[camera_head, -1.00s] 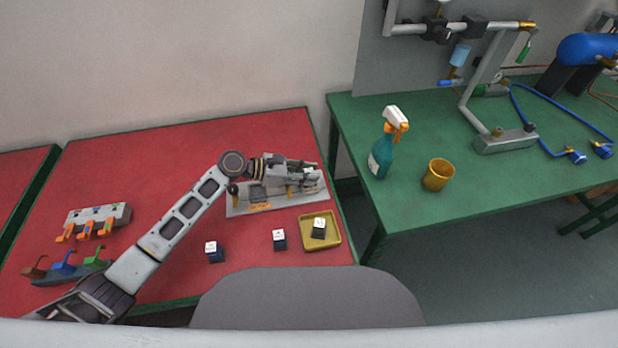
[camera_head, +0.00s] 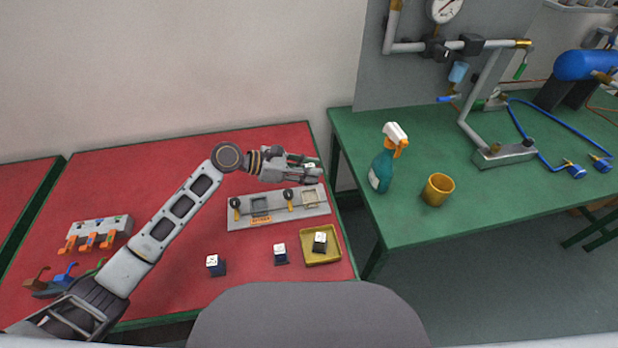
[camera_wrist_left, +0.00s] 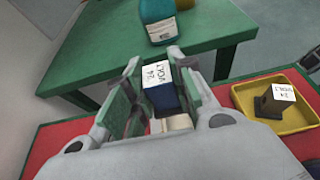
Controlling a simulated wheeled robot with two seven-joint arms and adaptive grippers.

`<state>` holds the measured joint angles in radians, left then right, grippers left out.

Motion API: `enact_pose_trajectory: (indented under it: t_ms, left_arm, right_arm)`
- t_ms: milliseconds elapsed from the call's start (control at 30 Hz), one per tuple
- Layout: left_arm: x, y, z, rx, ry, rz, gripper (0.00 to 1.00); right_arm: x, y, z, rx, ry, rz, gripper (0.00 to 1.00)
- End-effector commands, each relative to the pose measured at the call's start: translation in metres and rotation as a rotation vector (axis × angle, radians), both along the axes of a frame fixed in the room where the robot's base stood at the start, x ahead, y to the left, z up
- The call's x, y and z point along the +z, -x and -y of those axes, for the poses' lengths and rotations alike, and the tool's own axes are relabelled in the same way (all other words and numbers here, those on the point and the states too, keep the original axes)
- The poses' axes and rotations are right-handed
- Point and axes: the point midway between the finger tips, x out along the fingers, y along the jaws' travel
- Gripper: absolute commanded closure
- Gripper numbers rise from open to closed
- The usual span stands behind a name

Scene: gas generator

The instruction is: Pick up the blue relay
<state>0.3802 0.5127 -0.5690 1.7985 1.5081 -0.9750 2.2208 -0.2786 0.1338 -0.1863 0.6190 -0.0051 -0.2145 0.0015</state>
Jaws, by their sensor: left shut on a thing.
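My left gripper (camera_head: 303,168) is shut on a blue relay (camera_wrist_left: 167,98) with a white label top reading "24 VOLT". In the left wrist view the relay stands between the two green-padded fingers. In the head view the fingers hide most of it, and only a bit of its white top shows. The gripper is above the far right part of the grey base plate (camera_head: 250,217), and the relay appears lifted clear of it. A square socket (camera_head: 311,198) at the plate's right end looks empty. My right gripper is not in view.
A yellow tray (camera_head: 334,257) holds a dark relay (camera_head: 320,243). Two more relays (camera_head: 280,254) (camera_head: 215,265) stand on the red table left of it. Lever blocks (camera_head: 99,230) are at left. A spray bottle (camera_head: 382,170) and cup (camera_head: 437,190) stand on the green table.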

Motion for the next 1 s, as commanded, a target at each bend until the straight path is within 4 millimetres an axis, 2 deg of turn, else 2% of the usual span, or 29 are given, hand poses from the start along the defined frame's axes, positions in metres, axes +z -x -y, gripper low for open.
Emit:
enact_pose_trajectory:
  t_ms: [33,200,1000]
  left_arm:
    - [0.007,0.0,0.0,0.0,0.0,0.003,1.0]
    - [0.017,0.0,0.0,0.0,0.001,0.001,1.0]
    - [0.021,0.0,-0.004,0.008,0.003,-0.001,1.0]
  right_arm:
    - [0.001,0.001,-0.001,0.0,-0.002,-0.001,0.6]
    - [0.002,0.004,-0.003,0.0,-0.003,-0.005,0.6]
    - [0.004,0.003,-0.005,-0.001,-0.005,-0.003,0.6]
